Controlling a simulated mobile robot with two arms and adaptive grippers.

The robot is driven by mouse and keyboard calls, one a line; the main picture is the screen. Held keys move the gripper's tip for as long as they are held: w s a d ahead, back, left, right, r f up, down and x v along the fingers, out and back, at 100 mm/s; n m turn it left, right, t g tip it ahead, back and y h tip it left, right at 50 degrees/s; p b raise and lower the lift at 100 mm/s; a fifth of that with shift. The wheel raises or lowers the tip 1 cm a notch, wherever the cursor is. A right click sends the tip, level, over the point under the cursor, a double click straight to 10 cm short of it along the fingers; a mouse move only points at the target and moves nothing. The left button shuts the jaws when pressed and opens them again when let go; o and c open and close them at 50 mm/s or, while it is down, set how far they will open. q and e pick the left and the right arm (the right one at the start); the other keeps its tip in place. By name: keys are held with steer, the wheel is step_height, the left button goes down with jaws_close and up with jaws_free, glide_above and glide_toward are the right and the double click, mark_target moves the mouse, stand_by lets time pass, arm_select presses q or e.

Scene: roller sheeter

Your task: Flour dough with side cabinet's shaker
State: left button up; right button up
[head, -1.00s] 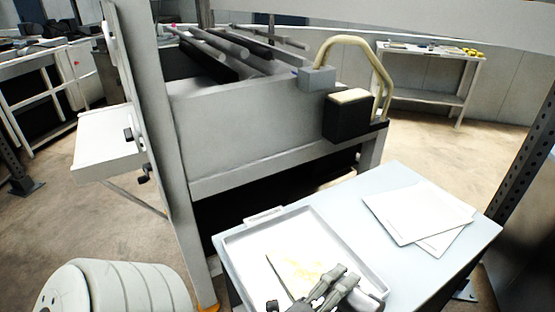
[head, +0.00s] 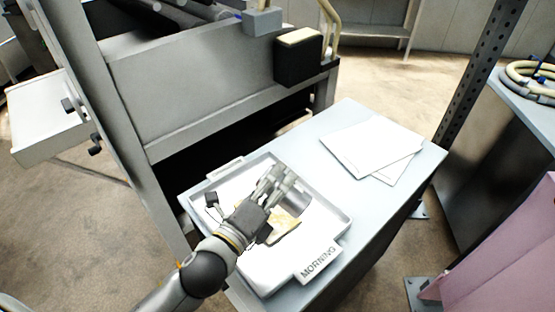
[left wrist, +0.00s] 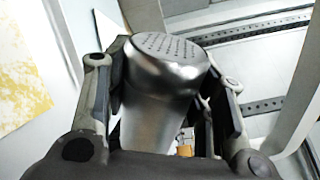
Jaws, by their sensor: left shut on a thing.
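My left gripper (head: 278,180) is shut on a metal shaker (head: 299,202) above the white tray (head: 337,207). In the left wrist view the shaker (left wrist: 165,75) is a shiny steel cylinder between the two fingers, its perforated top facing away from the palm. The yellowish dough (head: 286,222) lies flat in the tray, partly hidden beneath my gripper and the shaker. In the left wrist view the dough (left wrist: 22,88) shows at the left edge, beside the shaker. My right gripper is not in view.
The tray stands on a light table (head: 345,125). White sheets (head: 370,145) lie at its back right. A sign reading MORNING (head: 318,262) is at the tray's front. The sheeter machine (head: 210,95) stands behind, with a black box (head: 298,60). A metal post (head: 480,75) stands right.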

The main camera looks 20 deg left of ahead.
arm_select(q)
steer(key=w+d+r+m+p, duration=0.1)
steer(key=w+r+m+p, duration=0.2)
steer(key=m, duration=1)
steer(key=shift+w+d+r+h+p, duration=0.2)
steer(key=shift+r+h+p, duration=0.15)
steer(key=shift+r, duration=0.6)
steer(key=shift+a+f, duration=0.1)
